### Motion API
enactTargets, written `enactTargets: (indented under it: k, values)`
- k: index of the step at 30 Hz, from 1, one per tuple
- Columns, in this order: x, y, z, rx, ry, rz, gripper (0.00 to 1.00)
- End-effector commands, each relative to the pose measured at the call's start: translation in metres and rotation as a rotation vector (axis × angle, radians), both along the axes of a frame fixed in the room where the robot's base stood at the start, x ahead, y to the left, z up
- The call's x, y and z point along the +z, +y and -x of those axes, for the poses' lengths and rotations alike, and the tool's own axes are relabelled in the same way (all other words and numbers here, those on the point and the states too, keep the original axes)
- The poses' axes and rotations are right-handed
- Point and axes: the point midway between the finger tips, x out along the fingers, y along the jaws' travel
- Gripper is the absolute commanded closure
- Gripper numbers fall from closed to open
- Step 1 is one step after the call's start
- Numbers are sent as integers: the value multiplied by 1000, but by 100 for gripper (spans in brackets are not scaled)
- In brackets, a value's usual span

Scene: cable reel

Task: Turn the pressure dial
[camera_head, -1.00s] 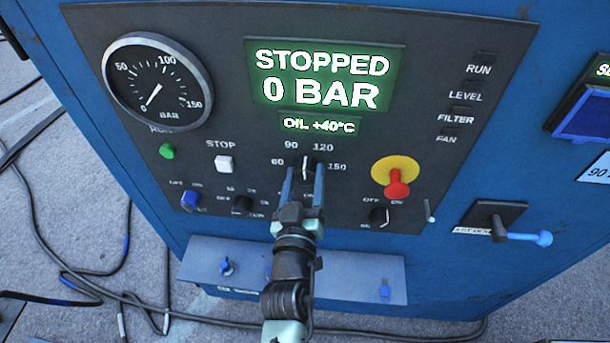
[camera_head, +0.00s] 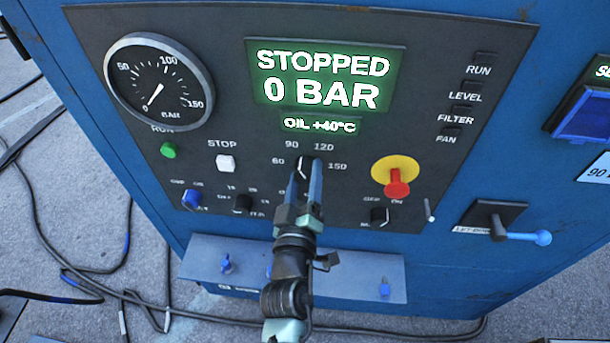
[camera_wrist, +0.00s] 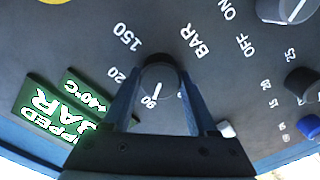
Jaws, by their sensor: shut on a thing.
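The pressure dial (camera_head: 304,168) is a small black knob with a white pointer line, below the green display. The labels 60, 90, 120 and 150 curve around it. My gripper (camera_head: 305,172) is shut on the dial, one blue finger on each side. In the wrist view the dial (camera_wrist: 158,72) sits between my fingertips (camera_wrist: 157,75), and its white line points close to the 90 mark. The green display (camera_head: 322,78) reads STOPPED, 0 BAR. The round gauge (camera_head: 158,82) has its needle near the low end.
A red emergency knob on a yellow ring (camera_head: 397,180) is right of the dial. A white STOP button (camera_head: 226,163) and a green button (camera_head: 168,150) are left. Small black and blue selector knobs are below. A blue-handled lever (camera_head: 525,236) sticks out at the right.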

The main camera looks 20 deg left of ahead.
Motion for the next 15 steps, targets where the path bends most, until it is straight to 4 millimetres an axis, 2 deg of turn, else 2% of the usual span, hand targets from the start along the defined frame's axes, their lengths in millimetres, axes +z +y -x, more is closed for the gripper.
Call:
enactTargets:
  k: [6, 7, 12, 15]
  values:
    - [0, 0, 0, 1, 0, 0, 97]
    - [0, 0, 0, 1, 0, 0, 40]
    - [0, 0, 0, 0, 0, -1, 12]
    - [0, 0, 0, 0, 0, -1, 12]
